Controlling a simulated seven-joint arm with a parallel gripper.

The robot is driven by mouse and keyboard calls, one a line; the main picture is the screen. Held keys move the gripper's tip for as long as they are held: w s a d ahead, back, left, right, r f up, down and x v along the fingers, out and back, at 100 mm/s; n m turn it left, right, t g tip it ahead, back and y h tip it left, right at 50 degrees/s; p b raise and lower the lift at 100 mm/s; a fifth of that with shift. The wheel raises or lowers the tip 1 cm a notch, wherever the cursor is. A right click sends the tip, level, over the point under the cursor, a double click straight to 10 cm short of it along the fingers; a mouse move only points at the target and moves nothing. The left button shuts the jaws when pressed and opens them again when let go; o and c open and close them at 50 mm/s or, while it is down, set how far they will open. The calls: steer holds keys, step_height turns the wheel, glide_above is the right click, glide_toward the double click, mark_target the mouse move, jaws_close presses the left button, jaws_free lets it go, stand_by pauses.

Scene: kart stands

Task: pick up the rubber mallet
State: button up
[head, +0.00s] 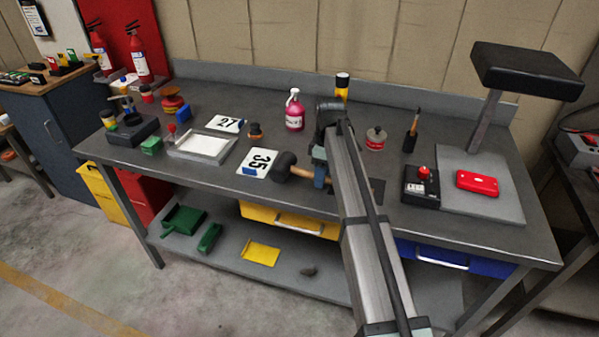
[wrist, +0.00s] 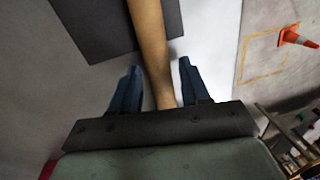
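The rubber mallet lies on the grey workbench (head: 225,170) near its front edge. Its black head (head: 284,165) points left in the head view, and its wooden handle (head: 303,174) runs right to my gripper (head: 320,172). In the wrist view the handle (wrist: 150,45) passes between the two blue fingers of my gripper (wrist: 160,66). The fingers are apart, with a narrow gap showing on each side of the handle. The mallet head is out of the wrist view. My arm hides the handle's far end in the head view.
A number 35 card (head: 258,163) lies left of the mallet head. A pink bottle (head: 294,112) and a round tin (head: 376,139) stand behind. A black control box (head: 421,187) is to the right. A dark square (wrist: 115,25) lies under the handle.

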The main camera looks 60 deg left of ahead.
jaws_close()
stand_by(0.5)
